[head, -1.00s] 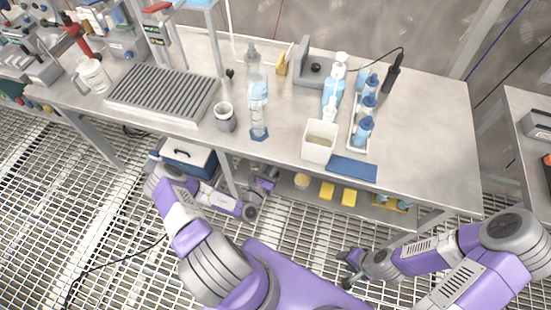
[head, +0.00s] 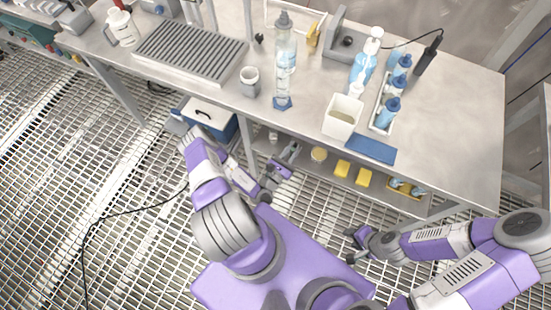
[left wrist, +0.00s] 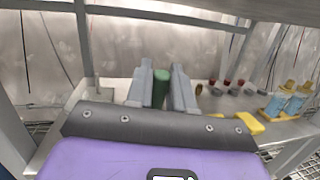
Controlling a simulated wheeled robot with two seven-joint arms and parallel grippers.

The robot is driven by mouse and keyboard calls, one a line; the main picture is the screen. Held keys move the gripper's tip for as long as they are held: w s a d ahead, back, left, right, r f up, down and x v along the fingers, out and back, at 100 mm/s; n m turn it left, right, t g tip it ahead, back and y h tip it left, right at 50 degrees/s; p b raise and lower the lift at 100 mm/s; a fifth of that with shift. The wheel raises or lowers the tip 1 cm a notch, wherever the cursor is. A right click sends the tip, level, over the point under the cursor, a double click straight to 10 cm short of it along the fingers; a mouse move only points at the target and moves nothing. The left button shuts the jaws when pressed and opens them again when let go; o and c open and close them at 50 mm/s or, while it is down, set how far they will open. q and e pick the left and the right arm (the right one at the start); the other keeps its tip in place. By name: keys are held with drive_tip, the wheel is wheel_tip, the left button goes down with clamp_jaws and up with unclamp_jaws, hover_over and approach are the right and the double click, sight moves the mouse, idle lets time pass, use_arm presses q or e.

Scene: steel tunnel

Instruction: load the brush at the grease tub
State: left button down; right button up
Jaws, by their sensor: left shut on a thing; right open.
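My left gripper (head: 290,153) is low in front of the shelf under the bench. In the left wrist view its two grey fingers (left wrist: 162,88) are shut on a green upright cylinder, possibly the brush handle (left wrist: 161,88). The brush's bristles are hidden. A round pale-yellow tub (head: 319,154), possibly the grease tub, stands on the lower shelf just right of my left gripper, apart from it. My right gripper (head: 354,243) is open and empty, low over the grating in front of the bench.
The lower shelf (head: 300,162) also holds yellow blocks (head: 342,168) and small blue bottles (head: 400,187). A blue cooler box (head: 209,118) stands left of it. The bench top (head: 440,120) above carries bottles, a white bin (head: 343,117) and a ribbed tray (head: 190,50).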

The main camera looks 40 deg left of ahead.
use_arm(q)
drive_tip(key=w+d+r+t+b, duration=0.2)
drive_tip(key=w+d, duration=0.5)
drive_tip(key=w, duration=0.2)
drive_tip(key=shift+y, duration=0.3)
drive_tip(key=f+b, duration=0.5)
drive_tip(key=shift+w+f+b, duration=0.2)
drive_tip(key=shift+f+b, duration=0.05)
drive_tip(key=shift+b, duration=0.1)
drive_tip(key=shift+f+b, duration=0.3)
drive_tip(key=shift+f, duration=0.25)
idle(0.3)
idle(1.3)
wheel_tip(320, 180, up, 7)
drive_tip(key=p, duration=0.7)
idle(0.7)
